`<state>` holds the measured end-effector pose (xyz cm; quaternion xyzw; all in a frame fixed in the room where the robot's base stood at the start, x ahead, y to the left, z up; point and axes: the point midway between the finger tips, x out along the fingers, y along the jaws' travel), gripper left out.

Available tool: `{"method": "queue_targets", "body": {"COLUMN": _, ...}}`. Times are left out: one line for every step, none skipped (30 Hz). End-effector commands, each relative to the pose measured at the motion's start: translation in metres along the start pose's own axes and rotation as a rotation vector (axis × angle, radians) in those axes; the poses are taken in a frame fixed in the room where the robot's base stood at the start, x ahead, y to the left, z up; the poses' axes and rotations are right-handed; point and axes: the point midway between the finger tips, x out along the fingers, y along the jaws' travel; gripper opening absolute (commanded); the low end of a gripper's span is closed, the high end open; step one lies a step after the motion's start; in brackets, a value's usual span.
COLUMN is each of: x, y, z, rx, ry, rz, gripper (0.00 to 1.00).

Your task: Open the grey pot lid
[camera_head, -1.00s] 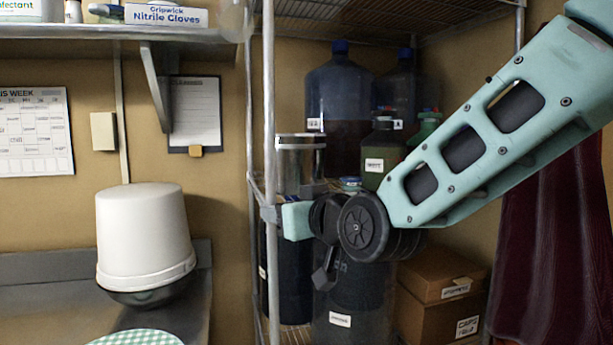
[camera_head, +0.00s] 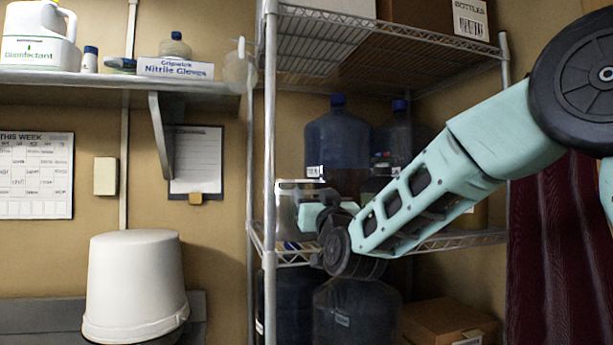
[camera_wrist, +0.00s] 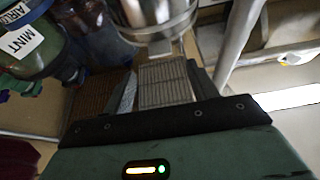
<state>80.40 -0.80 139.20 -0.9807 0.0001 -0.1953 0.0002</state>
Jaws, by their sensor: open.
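A grey, shiny cylindrical pot (camera_head: 289,197) with a pale band near its top stands on the middle shelf of the wire rack. My wrist partly covers it in the head view. In the wrist view the pot (camera_wrist: 158,14) shows at the top edge, just beyond my fingers. Its lid cannot be made out clearly. My gripper (camera_wrist: 135,84) is open, with nothing seen between its ribbed pads. The fingertips point toward the pot; I cannot tell whether they touch it. In the head view my fingers are hidden or too small to tell.
Large blue-capped bottles (camera_head: 338,138) stand behind my wrist. A green jar labelled MINT (camera_wrist: 22,42) is close at left in the wrist view. A rack post (camera_head: 269,150) rises left of the pot. A white bucket (camera_head: 137,282) stands at the lower left.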

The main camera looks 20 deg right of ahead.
Motion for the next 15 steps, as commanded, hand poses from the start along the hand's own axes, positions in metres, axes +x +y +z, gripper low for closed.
{"method": "queue_targets", "body": {"x": 0.013, "y": 0.000, "z": -0.003, "rx": 0.000, "ry": -0.001, "rz": 0.001, "gripper": 0.58}}
{"method": "queue_targets", "body": {"x": 0.019, "y": 0.001, "z": -0.003, "rx": -0.001, "ry": -0.001, "rz": 0.001, "gripper": 0.58}}
{"method": "queue_targets", "body": {"x": 0.028, "y": 0.001, "z": -0.003, "rx": 0.000, "ry": 0.000, "rz": 0.001, "gripper": 0.58}}
{"method": "queue_targets", "body": {"x": 0.033, "y": 0.001, "z": -0.003, "rx": -0.001, "ry": -0.001, "rz": 0.001, "gripper": 0.58}}
{"method": "queue_targets", "body": {"x": 0.039, "y": 0.001, "z": -0.003, "rx": 0.000, "ry": -0.001, "rz": 0.001, "gripper": 0.58}}
{"method": "queue_targets", "body": {"x": 0.045, "y": 0.001, "z": -0.003, "rx": 0.000, "ry": -0.001, "rz": 0.001, "gripper": 0.58}}
{"method": "queue_targets", "body": {"x": 0.050, "y": 0.001, "z": -0.002, "rx": 0.000, "ry": -0.001, "rz": 0.001, "gripper": 0.58}}
{"method": "queue_targets", "body": {"x": 0.054, "y": 0.001, "z": -0.002, "rx": 0.000, "ry": -0.001, "rz": 0.001, "gripper": 0.58}}
{"method": "queue_targets", "body": {"x": 0.059, "y": 0.000, "z": -0.002, "rx": 0.000, "ry": 0.000, "rz": 0.001, "gripper": 0.58}}
{"method": "queue_targets", "body": {"x": 0.062, "y": 0.000, "z": -0.002, "rx": -0.001, "ry": -0.001, "rz": 0.000, "gripper": 0.58}}
{"method": "queue_targets", "body": {"x": 0.066, "y": 0.000, "z": -0.001, "rx": -0.001, "ry": -0.001, "rz": 0.000, "gripper": 0.58}}
{"method": "queue_targets", "body": {"x": 0.069, "y": 0.000, "z": -0.001, "rx": -0.001, "ry": -0.001, "rz": 0.000, "gripper": 0.58}}
{"method": "queue_targets", "body": {"x": 0.071, "y": 0.000, "z": -0.001, "rx": -0.001, "ry": -0.001, "rz": 0.000, "gripper": 0.58}}
{"method": "queue_targets", "body": {"x": 0.072, "y": 0.000, "z": -0.001, "rx": -0.001, "ry": -0.001, "rz": 0.000, "gripper": 0.58}}
{"method": "queue_targets", "body": {"x": 0.074, "y": 0.000, "z": 0.000, "rx": -0.001, "ry": -0.001, "rz": -0.001, "gripper": 0.58}}
